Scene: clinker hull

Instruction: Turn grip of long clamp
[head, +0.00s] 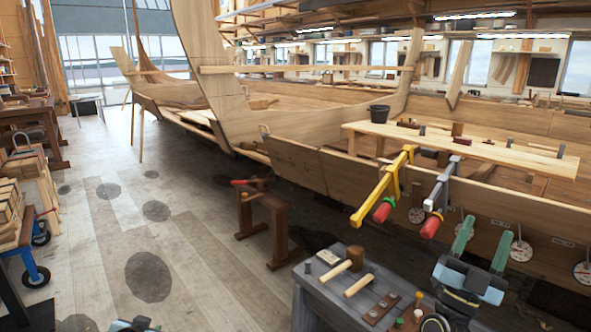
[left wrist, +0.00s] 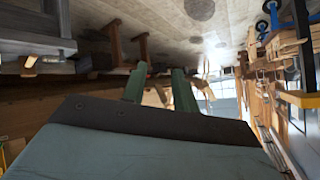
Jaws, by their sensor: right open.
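Two clamps hang on the hull's upper plank in the head view. The yellow clamp (head: 383,188) looks longer and has a red grip with a green end (head: 384,209). The dark grey clamp (head: 441,190) to its right has a red grip (head: 431,226). My right gripper (head: 482,240) is open and empty, with green fingers pointing up, to the right of and below the grey clamp's grip. My left gripper (left wrist: 158,88) shows two green fingers apart with nothing between them in the left wrist view. Only a bit of my left arm shows at the head view's bottom edge.
A grey bench (head: 335,292) with mallets (head: 342,262) and small tools stands below the clamps. A brown sawhorse (head: 265,225) stands left of it. Open floor (head: 190,265) is at left.

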